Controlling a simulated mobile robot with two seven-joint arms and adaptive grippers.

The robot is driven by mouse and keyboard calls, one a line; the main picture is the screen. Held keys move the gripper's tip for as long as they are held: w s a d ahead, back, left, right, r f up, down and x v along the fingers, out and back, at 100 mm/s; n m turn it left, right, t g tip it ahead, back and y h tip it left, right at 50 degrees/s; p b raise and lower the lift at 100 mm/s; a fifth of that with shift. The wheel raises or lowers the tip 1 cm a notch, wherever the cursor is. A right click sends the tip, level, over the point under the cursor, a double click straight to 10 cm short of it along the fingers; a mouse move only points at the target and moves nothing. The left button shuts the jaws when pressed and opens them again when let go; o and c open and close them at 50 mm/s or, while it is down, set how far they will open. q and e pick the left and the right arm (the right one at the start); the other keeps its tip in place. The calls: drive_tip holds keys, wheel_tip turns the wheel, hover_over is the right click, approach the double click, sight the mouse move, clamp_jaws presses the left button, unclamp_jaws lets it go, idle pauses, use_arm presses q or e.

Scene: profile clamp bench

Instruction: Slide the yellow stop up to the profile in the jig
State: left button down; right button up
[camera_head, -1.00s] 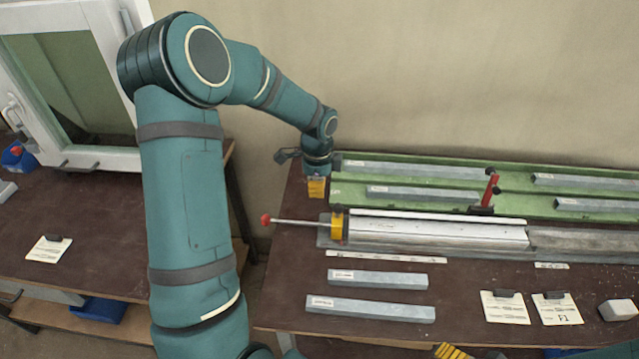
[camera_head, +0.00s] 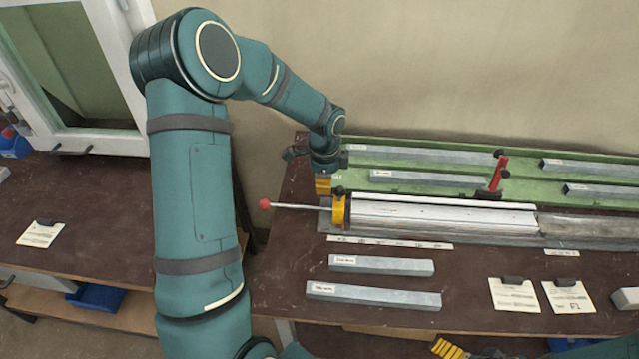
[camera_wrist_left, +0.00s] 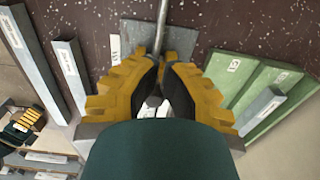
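The yellow stop (camera_head: 339,210) stands at the left end of the jig (camera_head: 588,231), beside the end of the silver profile (camera_head: 440,219). I cannot tell whether they touch. A rod with a red knob (camera_head: 265,204) runs left from the stop. My left gripper (camera_head: 323,186) hangs just behind and above the stop, pointing down. In the left wrist view its yellow fingers (camera_wrist_left: 160,75) are apart, with the rod (camera_wrist_left: 162,28) showing between them; the stop is not clearly visible there. My right gripper (camera_head: 447,349) shows only partly at the bottom edge; its opening is hidden.
A green rack (camera_head: 400,172) with several profiles lies behind the jig. A red lever (camera_head: 498,174) stands up at the jig's back side. Two loose profiles (camera_head: 381,265) (camera_head: 373,296) and paper cards (camera_head: 514,295) lie in front. Bare bench lies left of the loose profiles.

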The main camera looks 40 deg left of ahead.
sight(344, 189)
use_arm(q)
drive_tip(key=shift+w+d+b, duration=0.15)
drive_tip(key=shift+w+d, duration=0.3)
drive_tip(key=shift+d, duration=0.3)
drive_tip(key=shift+w+d+b, duration=0.15)
drive_tip(key=shift+w+d, duration=0.25)
drive_tip(key=shift+d, duration=0.35)
drive_tip(key=shift+w+d, duration=0.35)
drive_tip(key=shift+d, duration=0.3)
drive_tip(key=shift+w+d, duration=0.35)
drive_tip(key=shift+d, duration=0.25)
drive_tip(key=shift+w, duration=0.1)
drive_tip(key=shift+s+a, duration=0.4)
drive_tip(key=shift+a, duration=0.2)
wheel_tip(344, 189, up, 7)
drive_tip(key=p, duration=0.5)
drive_tip(key=shift+p, duration=0.35)
